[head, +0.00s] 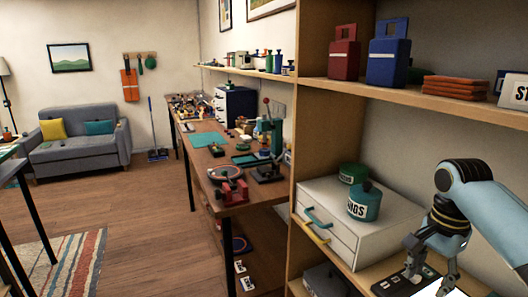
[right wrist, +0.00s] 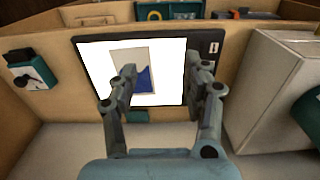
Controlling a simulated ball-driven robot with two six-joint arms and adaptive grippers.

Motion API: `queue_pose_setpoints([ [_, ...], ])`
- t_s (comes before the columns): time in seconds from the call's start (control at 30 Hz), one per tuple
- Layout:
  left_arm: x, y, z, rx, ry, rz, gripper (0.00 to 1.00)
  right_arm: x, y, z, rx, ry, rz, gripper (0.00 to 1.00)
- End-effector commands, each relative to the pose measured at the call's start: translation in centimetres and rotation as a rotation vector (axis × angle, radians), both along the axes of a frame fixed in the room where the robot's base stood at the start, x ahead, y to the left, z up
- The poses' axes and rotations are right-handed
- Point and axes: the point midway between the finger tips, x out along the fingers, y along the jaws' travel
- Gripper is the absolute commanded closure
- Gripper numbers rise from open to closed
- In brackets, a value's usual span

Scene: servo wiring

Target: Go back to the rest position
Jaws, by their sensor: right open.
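My right gripper (head: 432,262) is at the lower right of the head view, low over the shelf beside the white drawer unit. In the right wrist view my right gripper (right wrist: 160,78) has its two fingers spread apart with nothing held between them. Beyond the fingers is a black-framed panel (right wrist: 212,75) with a bright white screen showing a blue shape. I cannot tell whether a finger touches it. A dark panel with a bright area (head: 388,287) lies under the gripper in the head view. My left gripper is not in view.
A white drawer unit (head: 335,222) with green canisters (head: 363,203) on top stands left of the gripper. A shelf above (head: 400,95) holds red and blue containers and an orange stack. A wooden upright (head: 312,130) borders the shelving. Open floor (head: 150,220) lies further left.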

Motion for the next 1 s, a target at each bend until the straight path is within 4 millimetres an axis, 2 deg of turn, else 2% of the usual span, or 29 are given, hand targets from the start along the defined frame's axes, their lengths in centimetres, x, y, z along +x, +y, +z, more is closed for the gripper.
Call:
queue_pose_setpoints([
  [0.1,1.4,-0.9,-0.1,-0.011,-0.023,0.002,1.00,-0.2,0.0,-0.4,-0.001,0.005,0.000,0.52],
  [0.47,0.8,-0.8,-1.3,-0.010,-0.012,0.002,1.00,-2.3,0.5,-3.6,0.008,0.049,0.002,0.52],
  [0.63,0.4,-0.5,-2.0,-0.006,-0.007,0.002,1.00,-3.9,0.9,-5.8,0.015,0.087,0.002,0.52],
  [0.87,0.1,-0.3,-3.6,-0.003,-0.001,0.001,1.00,-7.9,1.5,-11.3,0.026,0.180,-0.004,0.52],
  [0.97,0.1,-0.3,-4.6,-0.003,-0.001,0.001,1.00,-10.3,1.8,-14.7,0.030,0.223,-0.005,0.52],
  [1.0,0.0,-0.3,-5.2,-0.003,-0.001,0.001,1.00,-11.5,2.0,-16.7,0.033,0.242,0.001,0.52],
])
